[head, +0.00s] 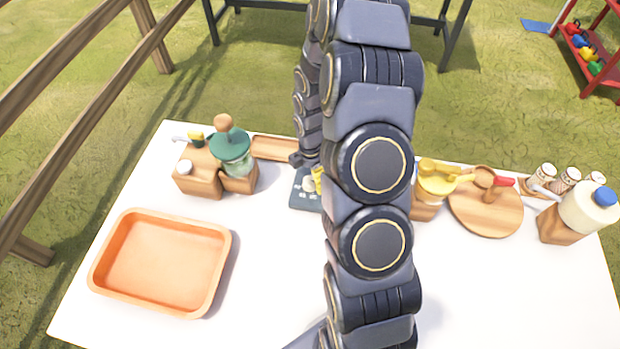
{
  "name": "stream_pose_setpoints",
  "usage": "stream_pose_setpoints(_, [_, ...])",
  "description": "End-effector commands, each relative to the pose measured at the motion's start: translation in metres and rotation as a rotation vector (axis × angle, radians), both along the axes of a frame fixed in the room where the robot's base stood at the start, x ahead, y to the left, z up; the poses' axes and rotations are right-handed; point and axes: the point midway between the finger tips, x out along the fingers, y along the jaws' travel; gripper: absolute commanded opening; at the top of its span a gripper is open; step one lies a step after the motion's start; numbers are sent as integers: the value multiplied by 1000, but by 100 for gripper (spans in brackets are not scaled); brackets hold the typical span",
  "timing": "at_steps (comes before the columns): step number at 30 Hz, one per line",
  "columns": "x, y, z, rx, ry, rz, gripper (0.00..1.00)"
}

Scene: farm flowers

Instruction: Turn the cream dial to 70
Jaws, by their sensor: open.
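A dark slate-coloured panel (303,202) lies at the back middle of the white table, partly hidden by my arm. A small pale, cream-looking knob (308,185) sits on it, with a yellow part (318,174) beside it. I cannot make out any scale, numbers or pointer. My gripper (303,161) hangs just behind and above the panel, pointing down. Its fingers are small and dark here; it holds nothing that I can see. I cannot tell whether it touches the panel. A small white round knob (184,167) also shows on a wooden block at the left.
An orange tray (222,262) lies at the front left. A green-lidded jar (230,150) stands behind it. The table's front right is clear.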

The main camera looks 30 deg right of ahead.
Motion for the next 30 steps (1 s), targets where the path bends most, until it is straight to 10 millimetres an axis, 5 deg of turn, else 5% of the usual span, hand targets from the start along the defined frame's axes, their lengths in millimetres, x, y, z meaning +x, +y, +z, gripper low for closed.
stream_pose_setpoints(6, [0, 0, -23, 1, 2, 0, 66])
stream_pose_setpoints(14, [0, 0, -24, 0, 0, -1, 66])
stream_pose_setpoints(19, [0, 0, -24, 0, 0, -1, 2])
stream_pose_setpoints(30, [0, 0, -24, 0, 0, -24, 1])
